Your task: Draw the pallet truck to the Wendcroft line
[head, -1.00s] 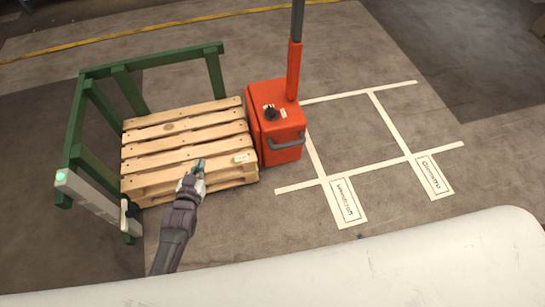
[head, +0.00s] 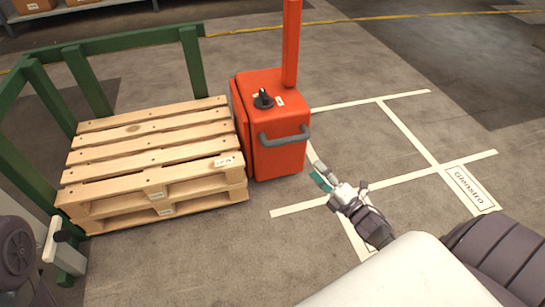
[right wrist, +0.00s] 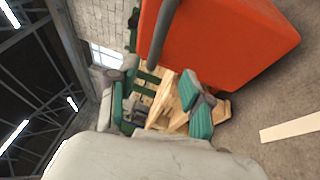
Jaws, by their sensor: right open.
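The red-orange pallet truck (head: 275,165) stands upright beside the wooden pallets. Its grey bar handle (head: 285,139) faces me, and a black knob (head: 263,100) is on top. My right gripper (head: 328,181) is open and empty, to the right of the truck and below its handle in the head view. In the right wrist view, the truck (right wrist: 225,45) and its handle (right wrist: 163,32) are close above the open fingers (right wrist: 163,97). White floor lines (head: 385,190) lie right of the truck. My gripper and arm cover most of the Wendcroft label. My left gripper is not visible.
Stacked pallets (head: 150,145) stand directly left of the truck. A green rail frame (head: 110,45) surrounds their back and left, with a pale lever (head: 54,238) at its near end. The Glenstro label (head: 470,187) is farther right. The marked floor is clear.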

